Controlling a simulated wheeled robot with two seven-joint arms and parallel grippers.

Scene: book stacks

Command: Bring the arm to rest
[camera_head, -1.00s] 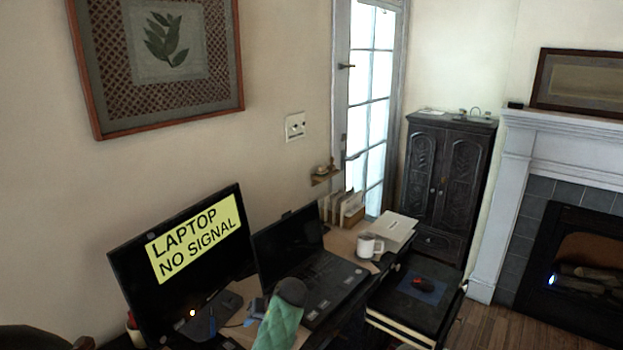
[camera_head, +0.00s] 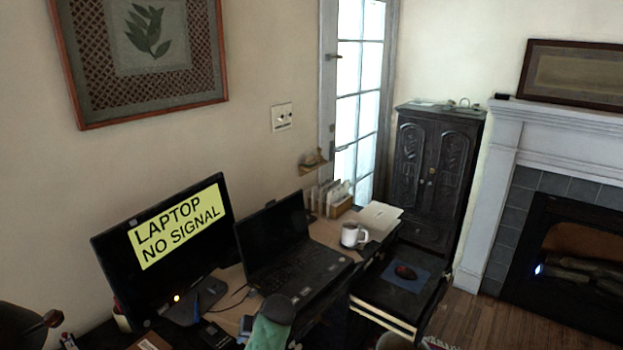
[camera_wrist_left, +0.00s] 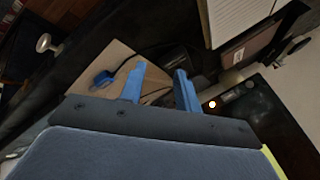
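My left gripper (camera_wrist_left: 160,70) is open in the left wrist view. Its two blue fingers stand apart with nothing held between them. Below them lies the tan desk top with a dark cable and a small blue item (camera_wrist_left: 103,78). In the head view, what looks like my left gripper (camera_head: 248,323) is a small blue patch at the bottom edge, in front of the laptop (camera_head: 290,255) and right of the monitor (camera_head: 170,245). Most of the left arm is cut off by the frame. My right gripper does not show.
A white mug (camera_head: 351,234) and upright folders stand behind the laptop. A dark cabinet (camera_head: 432,175) and white fireplace stand farther off. Wooden floor shows between tray and fireplace.

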